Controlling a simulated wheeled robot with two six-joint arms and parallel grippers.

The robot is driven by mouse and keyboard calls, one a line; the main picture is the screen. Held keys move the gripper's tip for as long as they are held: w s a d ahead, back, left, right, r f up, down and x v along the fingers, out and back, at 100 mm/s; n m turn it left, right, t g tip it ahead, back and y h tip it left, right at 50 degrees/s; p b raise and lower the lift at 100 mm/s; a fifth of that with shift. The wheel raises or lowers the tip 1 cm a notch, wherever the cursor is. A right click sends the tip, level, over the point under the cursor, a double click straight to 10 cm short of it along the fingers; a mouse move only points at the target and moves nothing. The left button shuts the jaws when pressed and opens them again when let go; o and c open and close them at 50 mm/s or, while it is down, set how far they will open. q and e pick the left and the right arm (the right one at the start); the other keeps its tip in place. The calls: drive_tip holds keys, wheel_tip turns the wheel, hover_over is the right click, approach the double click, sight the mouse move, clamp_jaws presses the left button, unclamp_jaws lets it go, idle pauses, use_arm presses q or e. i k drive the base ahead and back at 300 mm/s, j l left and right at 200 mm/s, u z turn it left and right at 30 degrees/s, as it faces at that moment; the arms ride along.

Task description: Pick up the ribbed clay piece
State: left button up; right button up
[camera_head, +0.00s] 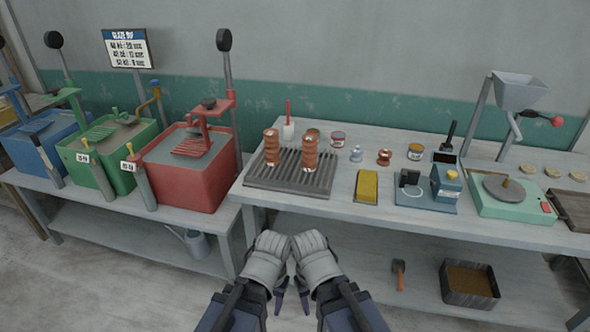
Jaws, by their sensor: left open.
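Two upright ribbed, reddish-brown clay pieces stand on the dark grooved rack (262,183) at the left of the right-hand bench. One ribbed clay piece (271,147) is at the rack's back left; the other ribbed clay piece (309,153) is right of it and slightly taller. I cannot tell which one is meant. My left gripper (267,260) is open, low in front of the bench and apart from both pieces. My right gripper (316,262) is close beside it; its opening is unclear. Neither gripper visibly holds anything.
A yellow block (367,187), a blue device (446,184) and a green wheel unit (512,197) stand right of the rack. Small jars and a brown spool (384,157) stand behind. A red bin (190,168) is on the left bench. The bench edge lies between my grippers and the rack.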

sight(310, 142)
drive_tip(key=z, duration=1.45)
drive_tip(key=u, duration=1.3)
drive_tip(key=i+j+z, duration=0.6)
drive_tip(key=j, duration=0.15)
drive_tip(key=k+l, duration=0.05)
drive_tip(key=k, duration=0.05)
